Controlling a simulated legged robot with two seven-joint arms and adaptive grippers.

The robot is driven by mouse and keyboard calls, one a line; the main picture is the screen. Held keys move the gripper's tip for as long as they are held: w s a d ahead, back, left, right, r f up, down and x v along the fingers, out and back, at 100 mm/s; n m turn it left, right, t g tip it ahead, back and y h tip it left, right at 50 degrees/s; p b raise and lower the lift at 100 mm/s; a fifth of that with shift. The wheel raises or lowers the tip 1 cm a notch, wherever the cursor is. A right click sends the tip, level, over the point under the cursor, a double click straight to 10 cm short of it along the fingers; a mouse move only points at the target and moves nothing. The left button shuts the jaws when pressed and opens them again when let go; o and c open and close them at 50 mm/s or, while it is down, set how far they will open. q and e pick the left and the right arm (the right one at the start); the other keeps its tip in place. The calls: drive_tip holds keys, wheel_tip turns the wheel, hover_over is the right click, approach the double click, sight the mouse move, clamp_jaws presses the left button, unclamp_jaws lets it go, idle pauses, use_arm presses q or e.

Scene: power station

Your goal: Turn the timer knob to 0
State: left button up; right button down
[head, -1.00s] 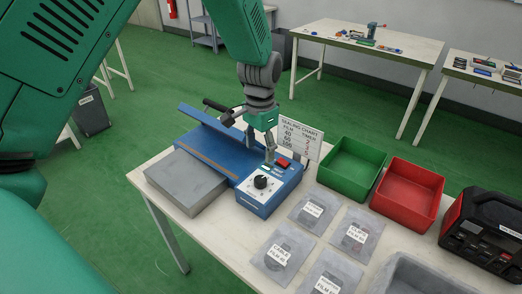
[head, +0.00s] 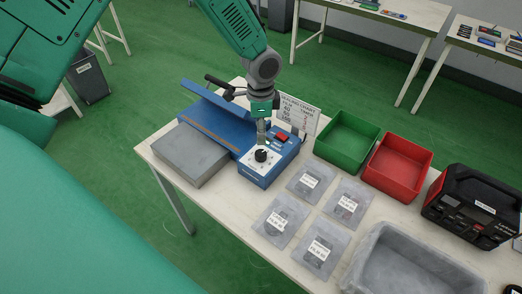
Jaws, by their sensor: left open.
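The black timer knob (head: 261,155) sits on a white dial plate on the front of the blue sealing machine (head: 262,180). The dial marks are too small to read. A red switch (head: 282,137) is behind the knob to the right. My left gripper (head: 262,140) points down just above and behind the knob. Its jaws are open; I cannot tell whether a fingertip touches the knob. A sealing chart (head: 298,113) stands behind the machine, partly hidden by the gripper. My right gripper is not in view.
A grey block (head: 189,157) lies left of the machine. Several labelled film packets (head: 310,182) lie in front to the right. A green bin (head: 346,138), a red bin (head: 397,168), a black device (head: 470,207) and a grey tray (head: 415,270) stand further right.

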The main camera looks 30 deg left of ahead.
sight(261, 152)
use_arm(q)
wheel_tip(261, 152, down, 10)
drive_tip(key=shift+a+f+p, duration=0.1)
drive_tip(key=shift+p, duration=0.4)
drive_tip(key=c, duration=1.1)
